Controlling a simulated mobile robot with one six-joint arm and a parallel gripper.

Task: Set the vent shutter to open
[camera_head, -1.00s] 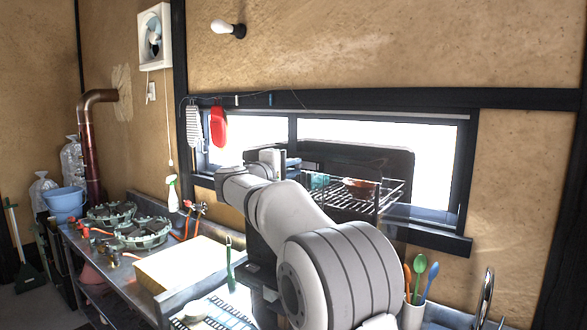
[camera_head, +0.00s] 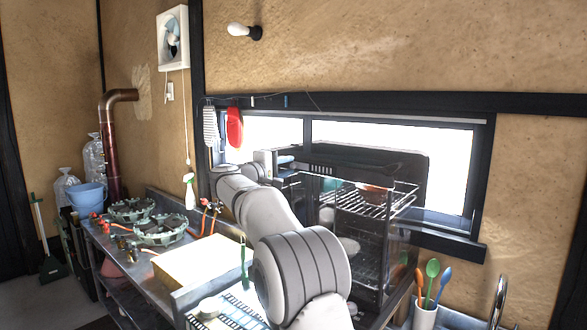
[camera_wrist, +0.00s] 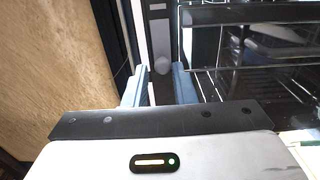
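The vent fan (camera_head: 173,37) is a white square housing with a dark-bladed fan, high on the clay wall at the upper left of the head view. A thin pull cord (camera_head: 186,120) hangs below it, ending in a small pale end above the spray bottle. I cannot tell the shutter's position. My gripper shows in the wrist view (camera_wrist: 158,88), its two blue fingers apart with nothing clearly held between them. It points toward a dark frame and a glass-fronted rack, well to the right of the cord in the head view. The vent is outside the wrist view.
A metal counter holds green burners (camera_head: 160,230), a yellowish board (camera_head: 198,262) and a spray bottle (camera_head: 190,191). A dish rack cabinet (camera_head: 372,235) stands by the window, close to my arm. A copper pipe (camera_head: 110,150) and a blue bucket (camera_head: 88,198) are at the left.

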